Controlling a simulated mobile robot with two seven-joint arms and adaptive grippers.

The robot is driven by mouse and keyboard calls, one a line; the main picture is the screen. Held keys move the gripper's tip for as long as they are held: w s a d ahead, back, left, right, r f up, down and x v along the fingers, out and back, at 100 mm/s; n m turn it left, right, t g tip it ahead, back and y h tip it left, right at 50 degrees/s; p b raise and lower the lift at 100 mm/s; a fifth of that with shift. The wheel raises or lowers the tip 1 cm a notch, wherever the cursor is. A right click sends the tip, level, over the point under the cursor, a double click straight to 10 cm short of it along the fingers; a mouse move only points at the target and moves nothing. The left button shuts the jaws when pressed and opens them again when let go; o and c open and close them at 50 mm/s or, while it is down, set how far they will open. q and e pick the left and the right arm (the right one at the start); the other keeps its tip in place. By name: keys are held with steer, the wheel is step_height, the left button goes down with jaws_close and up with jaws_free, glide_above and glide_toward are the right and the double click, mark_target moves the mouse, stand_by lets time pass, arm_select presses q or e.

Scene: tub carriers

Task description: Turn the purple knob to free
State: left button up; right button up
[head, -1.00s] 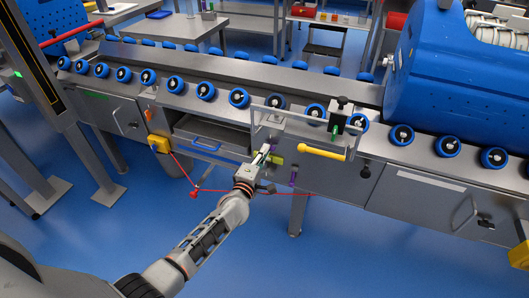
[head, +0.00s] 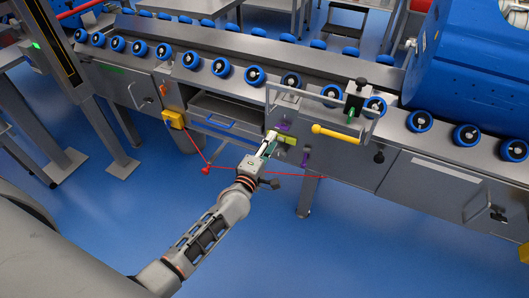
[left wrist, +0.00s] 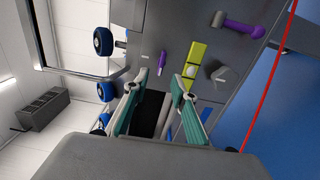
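Two purple parts are on the grey front panel. One is a small purple piece (head: 283,128) just above a yellow-green block (head: 287,139); in the left wrist view it is a short bar (left wrist: 193,52). The other is a purple lever (head: 305,158), lower right, with a rounded end in the left wrist view (left wrist: 243,28). I cannot tell which is the task's knob. My left gripper (head: 269,146) is in front of the panel by the yellow-green block. Its teal fingers (left wrist: 172,98) are apart with nothing seen between them. My right gripper is not in view.
A guard frame with a yellow handle (head: 337,131) juts out right of the gripper. A black knob (head: 379,157) is farther right. An open drawer with a blue handle (head: 219,121) is on the left. A red cord (head: 225,169) runs below.

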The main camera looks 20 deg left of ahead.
arm_select(q)
steer(key=shift+s+a, duration=0.1)
steer(key=shift+s, duration=2.7)
steer(key=shift+s, duration=0.1)
